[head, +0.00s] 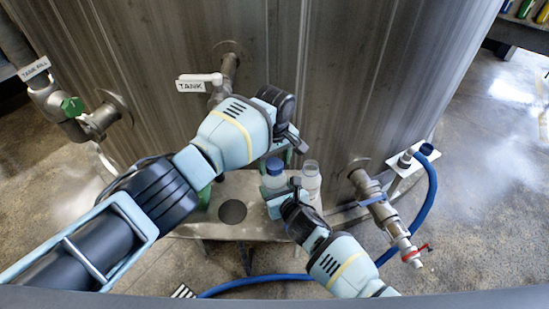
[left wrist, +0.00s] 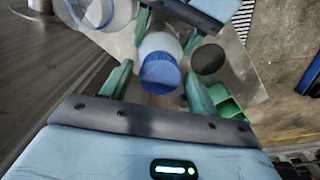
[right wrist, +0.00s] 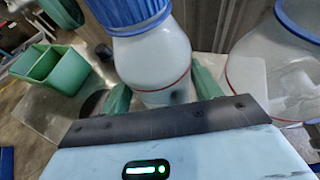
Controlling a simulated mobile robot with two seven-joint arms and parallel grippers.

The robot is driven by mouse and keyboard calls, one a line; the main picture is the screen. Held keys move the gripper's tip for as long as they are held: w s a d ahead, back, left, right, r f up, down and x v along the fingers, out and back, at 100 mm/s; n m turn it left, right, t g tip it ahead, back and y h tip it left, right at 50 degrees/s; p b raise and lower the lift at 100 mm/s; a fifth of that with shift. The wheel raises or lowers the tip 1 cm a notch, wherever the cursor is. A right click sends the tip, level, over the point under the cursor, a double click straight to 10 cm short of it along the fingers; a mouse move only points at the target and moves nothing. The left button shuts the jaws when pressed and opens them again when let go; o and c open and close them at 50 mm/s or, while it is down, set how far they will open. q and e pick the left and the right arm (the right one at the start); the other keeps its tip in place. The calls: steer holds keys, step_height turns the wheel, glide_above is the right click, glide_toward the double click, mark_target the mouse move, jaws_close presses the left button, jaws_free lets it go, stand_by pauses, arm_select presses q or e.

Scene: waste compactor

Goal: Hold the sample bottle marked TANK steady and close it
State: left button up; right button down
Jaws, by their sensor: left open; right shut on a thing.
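A white sample bottle (head: 272,182) with a blue cap (head: 274,165) on its mouth stands at the shelf, upright as far as I can tell. No TANK marking is readable on it. My right gripper (head: 284,192) is shut on its body; the right wrist view shows the bottle (right wrist: 152,60) between the fingers and the ribbed cap (right wrist: 125,10) above. My left gripper (head: 284,150) is open above the bottle. In the left wrist view the cap (left wrist: 160,74) lies between its spread fingers, with gaps on both sides. How tightly the cap sits cannot be told.
A second, clear bottle (head: 311,182) without a visible cap stands close to the right. The metal shelf (head: 255,222) has a round dark hole left of the bottles.

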arm_select(q)
steer(key=c, duration=1)
steer(key=m, duration=1.4)
steer(key=shift+m, duration=0.3)
steer(key=m, duration=0.4)
steer(key=shift+m, duration=0.3)
steer(key=o, duration=1.2)
steer(key=shift+c, duration=0.2)
step_height(320, 180, up, 12)
